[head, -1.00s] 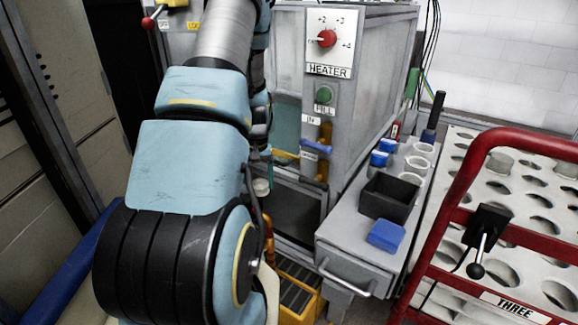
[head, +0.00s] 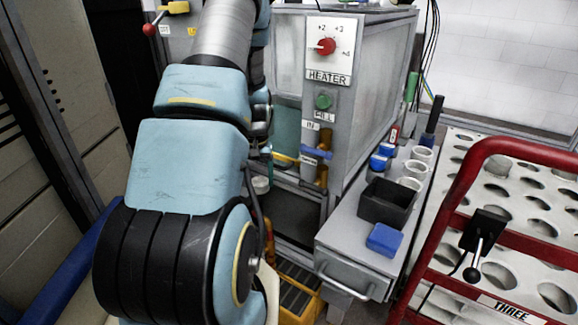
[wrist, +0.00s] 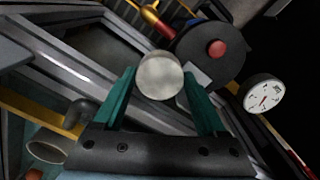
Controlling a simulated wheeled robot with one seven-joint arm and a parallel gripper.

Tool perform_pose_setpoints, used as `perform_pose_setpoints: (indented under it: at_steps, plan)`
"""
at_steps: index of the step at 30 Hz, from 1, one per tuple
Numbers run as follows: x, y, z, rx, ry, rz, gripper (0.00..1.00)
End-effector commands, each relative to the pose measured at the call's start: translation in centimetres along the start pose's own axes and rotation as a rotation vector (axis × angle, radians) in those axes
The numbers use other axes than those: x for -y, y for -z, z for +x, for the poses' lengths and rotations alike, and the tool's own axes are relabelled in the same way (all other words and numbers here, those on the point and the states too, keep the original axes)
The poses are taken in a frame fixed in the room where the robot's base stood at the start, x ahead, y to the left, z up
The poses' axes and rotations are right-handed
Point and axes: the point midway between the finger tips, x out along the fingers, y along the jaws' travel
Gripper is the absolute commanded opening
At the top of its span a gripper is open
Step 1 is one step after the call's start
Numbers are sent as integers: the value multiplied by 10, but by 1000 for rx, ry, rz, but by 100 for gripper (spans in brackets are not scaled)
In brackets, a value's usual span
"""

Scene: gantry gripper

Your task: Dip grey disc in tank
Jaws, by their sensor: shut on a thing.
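In the wrist view, my gripper (wrist: 159,72) has its two teal fingers on either side of a pale grey disc (wrist: 159,78), shut on it. The disc's round face is towards the camera. A large grey metal housing (head: 375,85) with a heater panel stands ahead in the head view and looks like the tank. Its liquid does not show clearly. My arm hides the gripper and disc in the head view. I cannot tell how far the disc is from the tank.
In the wrist view, a dark round part with a red knob (wrist: 217,48) is close beyond the disc, beside a dial gauge (wrist: 264,93). A grey bench with a black bin (head: 387,202) and blue block (head: 384,239) stands right, near a red rail (head: 457,205).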

Motion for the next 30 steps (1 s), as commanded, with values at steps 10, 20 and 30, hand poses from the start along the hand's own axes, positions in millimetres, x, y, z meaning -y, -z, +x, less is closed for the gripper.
perform_pose_setpoints:
  at_steps: [10,20,30]
  plan:
    - [0,0,-38,1,0,0,25]
    - [0,0,-69,-1,0,0,25]
    - [0,0,-101,1,0,0,25]
